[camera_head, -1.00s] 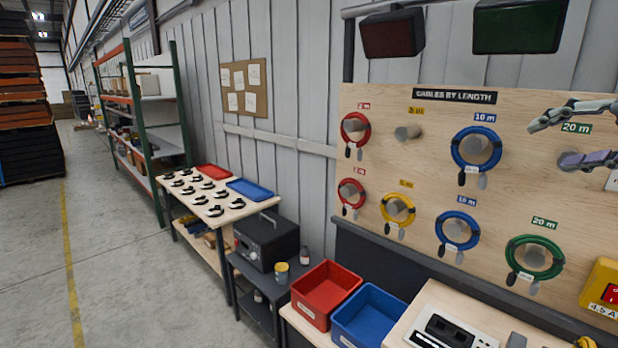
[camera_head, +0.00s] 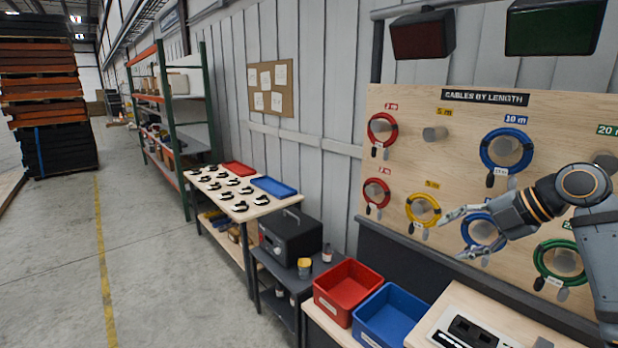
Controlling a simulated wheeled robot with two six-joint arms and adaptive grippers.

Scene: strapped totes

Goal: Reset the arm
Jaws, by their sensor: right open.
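My right arm reaches in from the right edge, in front of the cable board (camera_head: 455,124). My right gripper (camera_head: 456,236) is open and empty, its fingers pointing left. The arm also hides part of the board near the lower green coil (camera_head: 559,263). My left gripper is not in view.
A red bin (camera_head: 347,289) and a blue bin (camera_head: 393,316) stand below the board. A black box (camera_head: 290,237) sits on a dark cart. A table with blue (camera_head: 273,187) and red trays stands further left. The floor (camera_head: 150,260) at the left is clear.

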